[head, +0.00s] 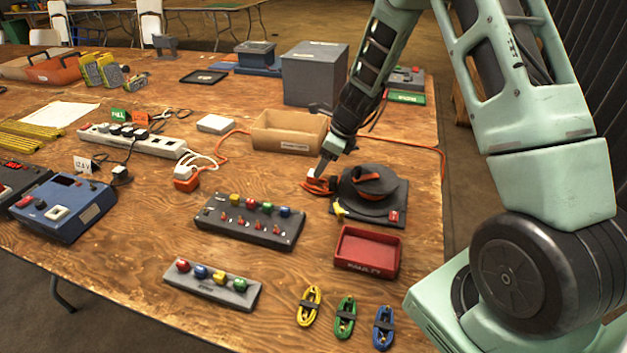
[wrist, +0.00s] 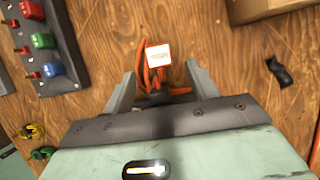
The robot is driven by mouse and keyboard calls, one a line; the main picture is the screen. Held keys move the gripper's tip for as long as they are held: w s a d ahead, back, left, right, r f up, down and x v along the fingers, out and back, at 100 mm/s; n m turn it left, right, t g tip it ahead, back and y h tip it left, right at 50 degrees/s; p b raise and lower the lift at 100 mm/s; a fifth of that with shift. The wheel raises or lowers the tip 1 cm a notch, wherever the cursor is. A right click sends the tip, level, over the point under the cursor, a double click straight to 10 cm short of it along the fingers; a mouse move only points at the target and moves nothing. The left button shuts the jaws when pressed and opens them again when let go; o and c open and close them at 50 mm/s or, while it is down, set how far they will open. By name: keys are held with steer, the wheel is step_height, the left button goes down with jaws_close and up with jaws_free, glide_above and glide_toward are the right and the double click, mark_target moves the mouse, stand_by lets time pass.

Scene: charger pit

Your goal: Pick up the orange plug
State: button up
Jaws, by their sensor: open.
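My gripper (head: 320,172) reaches down over the right part of the table, with its fingers apart. In the wrist view its two fingers (wrist: 162,84) stand on either side of a bundled orange cord (wrist: 150,77). A white-faced, orange-edged piece (wrist: 158,57), which may be a plug or a tag, lies at that bundle just beyond the fingertips. In the head view the bundle (head: 316,187) is partly hidden by my gripper. I cannot tell whether the fingers touch it. Another orange block (head: 186,181) with a white top lies farther left, by white cords.
A black round reel (head: 370,192) on a dark base stands right of my gripper. A cardboard tray (head: 288,132) is behind it, a red tray (head: 367,252) in front. A box with coloured knobs (head: 248,222) is front left. A power strip (head: 135,142) lies farther left.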

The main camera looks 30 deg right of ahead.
mark_target(313, 178)
steer(key=shift+x, duration=2.65)
steer(key=shift+w+r, duration=0.1)
steer(key=c, duration=1.1)
